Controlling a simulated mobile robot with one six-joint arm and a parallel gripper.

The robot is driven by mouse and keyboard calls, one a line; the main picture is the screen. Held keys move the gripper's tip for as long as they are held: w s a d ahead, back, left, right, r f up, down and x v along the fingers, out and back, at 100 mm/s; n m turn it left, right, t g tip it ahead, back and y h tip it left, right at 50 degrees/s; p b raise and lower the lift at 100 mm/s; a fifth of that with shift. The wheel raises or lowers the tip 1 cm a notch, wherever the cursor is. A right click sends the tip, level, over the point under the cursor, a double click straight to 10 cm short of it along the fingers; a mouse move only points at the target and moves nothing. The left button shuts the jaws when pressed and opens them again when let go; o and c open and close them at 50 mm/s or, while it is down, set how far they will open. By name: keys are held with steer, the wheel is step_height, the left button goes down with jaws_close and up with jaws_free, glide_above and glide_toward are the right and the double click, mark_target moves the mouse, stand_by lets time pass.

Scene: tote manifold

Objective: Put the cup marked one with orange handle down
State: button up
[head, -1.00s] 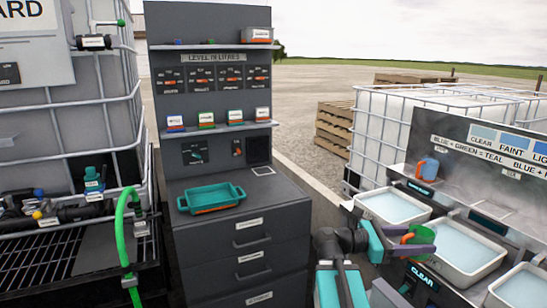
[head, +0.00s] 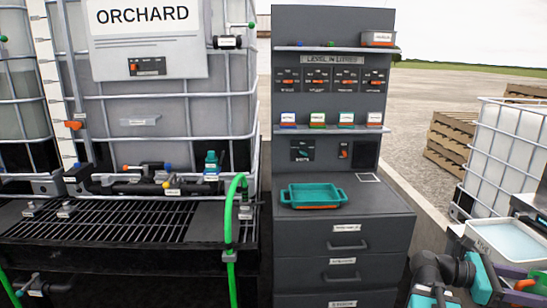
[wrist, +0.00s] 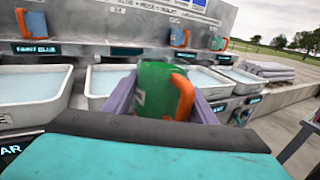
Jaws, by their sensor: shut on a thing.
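A green cup (wrist: 153,88) with an orange handle (wrist: 184,95) is between the purple fingers of my gripper (wrist: 160,102) in the wrist view. My gripper is shut on it and holds it up in front of the basins. A pale mark shows on the cup's side, but I cannot read it.
White basins of pale liquid (wrist: 35,95) line the bench. Blue cups (wrist: 178,37) and another green cup (wrist: 218,42) stand on the ledge behind. A teal tray (head: 313,196) sits on the drawer cabinet (head: 345,222), with clear top around it. A green hose (head: 232,215) rises at the grating.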

steer(key=w+a+f+n+t+p, duration=0.1)
steer(key=w+a+f+n+t, duration=0.2)
steer(key=a, duration=1.1)
steer(key=w+a+f+n+t+y+p, duration=0.1)
steer(key=w+a+f+n+t, duration=0.3)
steer(key=w+a+t, duration=0.5)
steer(key=w+a+f+n+t+y+p, duration=0.1)
steer(key=w+a+f+n+t, duration=0.3)
steer(key=w+a, duration=0.8)
steer(key=shift+a+f+n+t+p, duration=0.2)
steer(key=shift+a+n+t+p, duration=0.75)
steer(key=shift+a, duration=2.6)
steer(key=shift+m+t+b, duration=0.25)
steer(key=shift+b, duration=0.1)
